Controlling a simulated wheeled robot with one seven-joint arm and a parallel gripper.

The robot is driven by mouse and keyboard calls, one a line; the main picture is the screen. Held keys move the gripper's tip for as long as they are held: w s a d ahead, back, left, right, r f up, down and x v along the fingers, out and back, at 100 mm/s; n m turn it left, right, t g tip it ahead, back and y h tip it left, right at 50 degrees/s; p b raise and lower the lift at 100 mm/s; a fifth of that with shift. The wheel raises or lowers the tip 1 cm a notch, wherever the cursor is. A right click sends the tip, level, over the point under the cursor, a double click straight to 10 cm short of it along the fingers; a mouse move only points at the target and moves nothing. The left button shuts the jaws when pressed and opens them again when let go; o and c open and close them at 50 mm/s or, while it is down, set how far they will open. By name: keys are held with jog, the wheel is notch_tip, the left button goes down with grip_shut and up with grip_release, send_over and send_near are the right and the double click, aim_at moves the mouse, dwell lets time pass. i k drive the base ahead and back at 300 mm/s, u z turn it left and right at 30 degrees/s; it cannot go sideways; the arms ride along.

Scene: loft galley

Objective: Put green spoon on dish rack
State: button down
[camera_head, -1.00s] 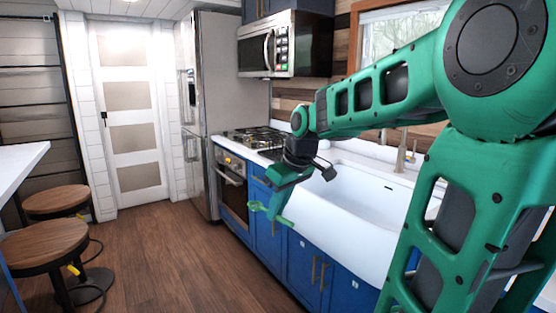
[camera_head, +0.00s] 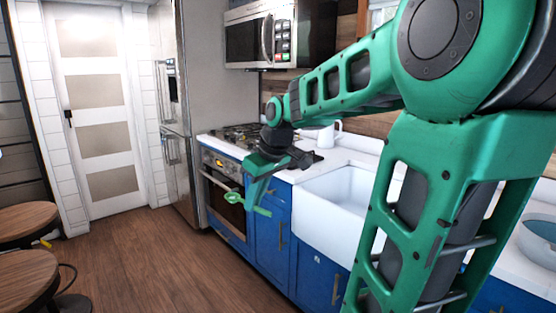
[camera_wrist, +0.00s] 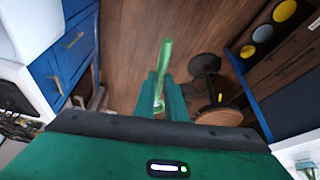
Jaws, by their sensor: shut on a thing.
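The green spoon (camera_head: 234,201) is in my gripper (camera_head: 252,203), in front of the blue cabinets and below counter height in the head view. In the wrist view the spoon (camera_wrist: 163,62) sticks out from between the two fingers of my gripper (camera_wrist: 162,80), which are shut on it. It hangs over the wooden floor, apart from the counter. I see no dish rack in either current view.
A white sink (camera_head: 338,205) is set in the white counter, with a stove (camera_head: 240,136) left of it. A bowl (camera_head: 541,236) stands at the right. Stools (camera_head: 22,280) stand at the lower left. The wooden floor (camera_head: 165,250) between is clear.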

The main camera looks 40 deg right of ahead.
aim_at(293, 159)
jog(key=z, duration=0.05)
jog(key=i, duration=2.95)
jog(key=z, duration=1.9)
